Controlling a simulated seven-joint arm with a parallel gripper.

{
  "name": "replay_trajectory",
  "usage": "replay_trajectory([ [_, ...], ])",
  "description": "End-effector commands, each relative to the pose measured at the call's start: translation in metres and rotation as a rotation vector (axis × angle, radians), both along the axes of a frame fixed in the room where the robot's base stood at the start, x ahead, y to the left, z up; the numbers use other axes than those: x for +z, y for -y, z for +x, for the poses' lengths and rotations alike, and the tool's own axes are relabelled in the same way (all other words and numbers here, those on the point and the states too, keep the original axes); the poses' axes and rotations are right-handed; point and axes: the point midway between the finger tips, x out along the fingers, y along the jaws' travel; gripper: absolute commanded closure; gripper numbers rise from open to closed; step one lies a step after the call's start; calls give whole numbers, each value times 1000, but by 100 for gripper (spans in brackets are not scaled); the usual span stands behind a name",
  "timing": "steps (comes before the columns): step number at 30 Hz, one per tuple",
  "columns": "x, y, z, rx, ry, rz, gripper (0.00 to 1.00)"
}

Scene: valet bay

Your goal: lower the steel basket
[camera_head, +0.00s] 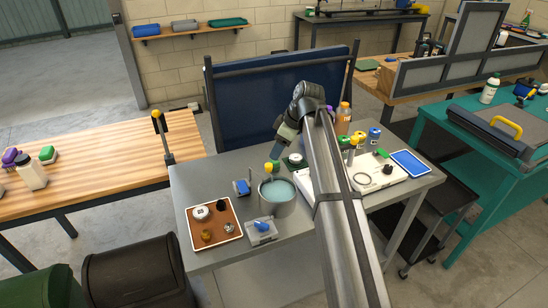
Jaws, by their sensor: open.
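My gripper (277,154) points down over the grey steel table, just behind a round grey pot (278,207) with a teal inside. A small yellow and green piece (272,167) shows right below the gripper, at the pot's back rim. I cannot tell whether it touches the jaws or belongs to the pot. My gripper is open, though its fingertips are small and partly hidden here. I cannot make out a separate steel basket; the round pot is the only basket-like vessel near my gripper.
A brown tray (216,240) with small parts lies left of the pot. A small grey box with a blue knob (262,230) stands in front. A white board (376,175), bottles (343,118) and a blue tray (410,163) lie to the right. A dark blue panel (280,95) stands behind.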

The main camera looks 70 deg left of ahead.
Motion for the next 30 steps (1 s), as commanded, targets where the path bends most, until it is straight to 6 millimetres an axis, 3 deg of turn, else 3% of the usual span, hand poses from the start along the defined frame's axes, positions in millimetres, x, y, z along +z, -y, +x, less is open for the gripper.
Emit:
replay_trajectory([
  [3,20,5,6,0,0,1,46],
  [10,43,12,12,0,0,0,46],
  [30,49,14,14,0,-1,-1,46],
])
